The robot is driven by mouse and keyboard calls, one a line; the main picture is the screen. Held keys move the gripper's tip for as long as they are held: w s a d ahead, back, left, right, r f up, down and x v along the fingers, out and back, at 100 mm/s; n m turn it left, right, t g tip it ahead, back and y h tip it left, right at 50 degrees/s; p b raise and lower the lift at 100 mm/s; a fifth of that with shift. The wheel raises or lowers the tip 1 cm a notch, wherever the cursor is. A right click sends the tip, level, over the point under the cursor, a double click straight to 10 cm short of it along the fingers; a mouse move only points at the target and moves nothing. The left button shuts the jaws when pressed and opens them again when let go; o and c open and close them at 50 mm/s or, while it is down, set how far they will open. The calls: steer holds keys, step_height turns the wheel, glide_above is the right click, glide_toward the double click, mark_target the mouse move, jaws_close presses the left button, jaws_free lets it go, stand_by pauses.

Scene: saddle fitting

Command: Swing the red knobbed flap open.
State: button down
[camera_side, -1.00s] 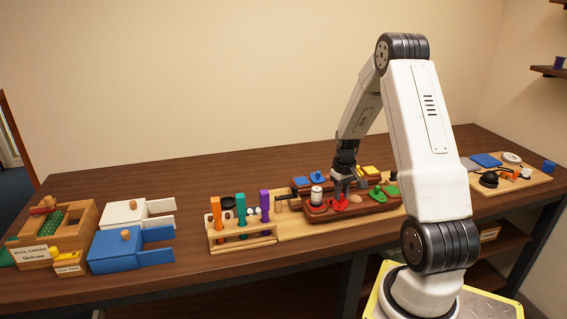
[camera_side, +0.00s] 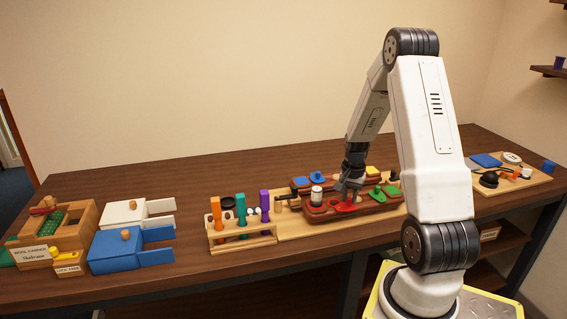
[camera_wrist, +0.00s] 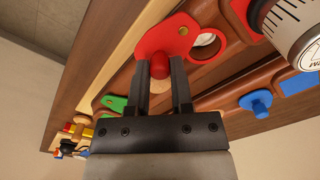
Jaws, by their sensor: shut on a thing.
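The red flap (camera_wrist: 180,36) is a flat red plate on a reddish-brown wooden block, with a red knob (camera_wrist: 159,68) on it. My gripper (camera_wrist: 160,72) is shut on that knob, one finger on each side, in the wrist view. A round light opening (camera_wrist: 207,42) shows beside the plate's ringed end. In the side view the red flap (camera_side: 342,207) lies on the front block, below my gripper (camera_side: 347,195). The fingertips are small and partly hard to make out there.
A white cylinder with a dial (camera_wrist: 297,22) stands close to the red flap. Green (camera_wrist: 115,103) and blue knobbed pieces (camera_wrist: 256,103) sit on the same fitting. In the side view a rack of coloured handles (camera_side: 241,228) stands left of it.

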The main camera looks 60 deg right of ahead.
mark_target(349, 208)
steer(key=shift+s+a+m, duration=0.15)
steer(key=shift+a+m, duration=0.1)
steer(key=shift+m, duration=0.65)
steer(key=shift+s+a+m, duration=0.15)
steer(key=shift+a+m, duration=0.05)
steer(key=shift+m, duration=0.7)
steer(key=c, duration=0.5)
jaws_free()
step_height(349, 208, up, 8)
steer(key=shift+a+f, duration=0.1)
